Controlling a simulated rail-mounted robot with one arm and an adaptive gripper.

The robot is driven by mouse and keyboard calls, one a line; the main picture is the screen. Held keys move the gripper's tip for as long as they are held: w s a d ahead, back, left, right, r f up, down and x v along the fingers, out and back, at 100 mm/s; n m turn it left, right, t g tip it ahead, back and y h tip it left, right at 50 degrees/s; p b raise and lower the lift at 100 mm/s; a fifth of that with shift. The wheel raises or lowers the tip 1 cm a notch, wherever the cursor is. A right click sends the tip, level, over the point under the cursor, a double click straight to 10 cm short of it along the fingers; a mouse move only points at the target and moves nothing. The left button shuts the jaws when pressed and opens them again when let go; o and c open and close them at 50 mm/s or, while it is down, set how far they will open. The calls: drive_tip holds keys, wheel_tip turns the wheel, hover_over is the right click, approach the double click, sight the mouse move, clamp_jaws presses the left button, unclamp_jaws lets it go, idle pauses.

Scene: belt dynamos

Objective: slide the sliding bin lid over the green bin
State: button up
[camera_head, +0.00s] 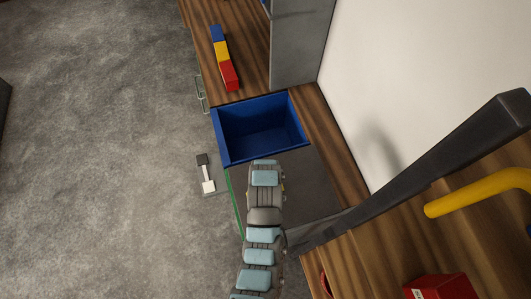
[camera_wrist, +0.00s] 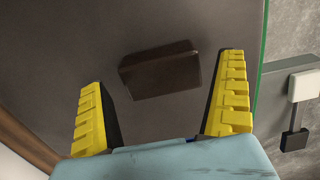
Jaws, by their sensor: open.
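The sliding lid (camera_head: 312,185) is a flat dark grey panel lying next to the open blue bin (camera_head: 226,150). A thin green edge of the green bin (camera_head: 236,205) shows along the lid's left side; the bin's inside is hidden under the lid. In the wrist view, the lid (camera_wrist: 70,45) carries a dark block handle (camera_wrist: 160,70). My gripper (camera_wrist: 165,75) is open, with its yellow fingers on either side of the handle and gaps to both sides. In the head view, my arm hides the handle and the fingertips.
A row of blue, yellow and red blocks (camera_head: 221,57) lies on the wooden counter (camera_head: 240,60) beyond the blue bin. A grey post (camera_head: 297,45) and a white wall (camera_head: 430,60) stand to the right. A small switch-like fixture (camera_head: 206,173) sits left of the bins.

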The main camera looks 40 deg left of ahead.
drive_tip(key=r, duration=0.7)
drive_tip(key=shift+w+r, duration=0.2)
drive_tip(key=shift+r, duration=0.05)
drive_tip(key=shift+s+d+r, duration=0.1)
drive_tip(key=shift+s+r, duration=0.05)
drive_tip(key=shift+r, duration=0.65)
